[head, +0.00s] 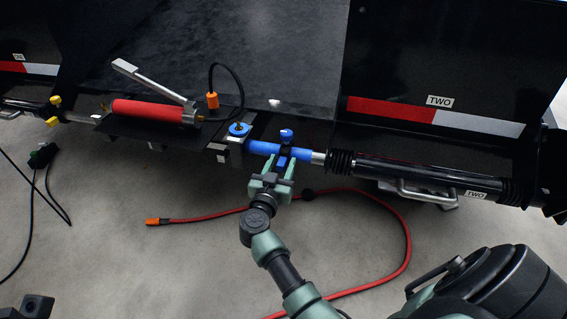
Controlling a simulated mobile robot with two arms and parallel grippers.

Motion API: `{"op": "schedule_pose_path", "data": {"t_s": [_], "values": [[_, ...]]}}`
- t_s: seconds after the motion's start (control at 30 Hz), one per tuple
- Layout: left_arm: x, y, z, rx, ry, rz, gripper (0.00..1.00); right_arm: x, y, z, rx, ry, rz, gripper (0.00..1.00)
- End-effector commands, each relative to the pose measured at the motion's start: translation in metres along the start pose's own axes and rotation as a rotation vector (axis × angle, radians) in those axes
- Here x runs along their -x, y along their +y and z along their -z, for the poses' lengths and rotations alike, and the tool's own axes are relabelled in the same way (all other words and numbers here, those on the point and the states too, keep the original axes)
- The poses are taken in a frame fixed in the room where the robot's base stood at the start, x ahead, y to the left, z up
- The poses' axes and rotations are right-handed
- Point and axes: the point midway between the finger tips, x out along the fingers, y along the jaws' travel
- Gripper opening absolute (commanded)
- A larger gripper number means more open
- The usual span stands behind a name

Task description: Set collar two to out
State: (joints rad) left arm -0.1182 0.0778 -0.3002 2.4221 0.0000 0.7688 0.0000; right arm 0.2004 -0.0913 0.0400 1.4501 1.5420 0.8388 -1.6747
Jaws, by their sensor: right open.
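The drawbar side labelled TWO (476,195) lies on the right. Near its inner end is a blue sleeve (264,148) with a blue knob (286,135) above it, beside a bright metal rod end (318,157). Which of these blue parts is the collar I cannot tell for certain. My right gripper (282,165) is open, reaching up from below. Its two green fingers are at the sleeve, one on each side of a dark part under the knob. Whether they touch it I cannot tell. The gripper partly hides the underside. My left gripper is not in view.
A red cylinder (147,110) with a grey lever (150,82) sits left on a black plate. Yellow knobs (54,121) mark the far-left bar. A red hose (400,225) loops over the floor under my right arm. A black cable lies at left.

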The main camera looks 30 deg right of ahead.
Motion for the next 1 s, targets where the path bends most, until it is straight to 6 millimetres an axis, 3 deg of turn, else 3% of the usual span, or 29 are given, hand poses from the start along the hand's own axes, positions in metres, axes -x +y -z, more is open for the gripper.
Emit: {"op": "schedule_pose_path", "data": {"t_s": [0.27,0.4,0.43,1.0], "values": [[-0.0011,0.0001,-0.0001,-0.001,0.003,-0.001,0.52,-0.0004,-0.0002,0.0006,-0.001,0.000,0.001,0.44],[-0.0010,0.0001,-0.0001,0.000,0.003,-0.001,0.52,-0.0004,-0.0002,0.0005,-0.001,0.000,0.001,0.05],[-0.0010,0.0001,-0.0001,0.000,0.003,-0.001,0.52,-0.0004,-0.0002,0.0005,-0.001,0.000,0.001,0.00],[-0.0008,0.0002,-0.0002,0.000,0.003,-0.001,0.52,-0.0003,0.0000,0.0000,-0.001,0.000,0.001,0.00]]}}
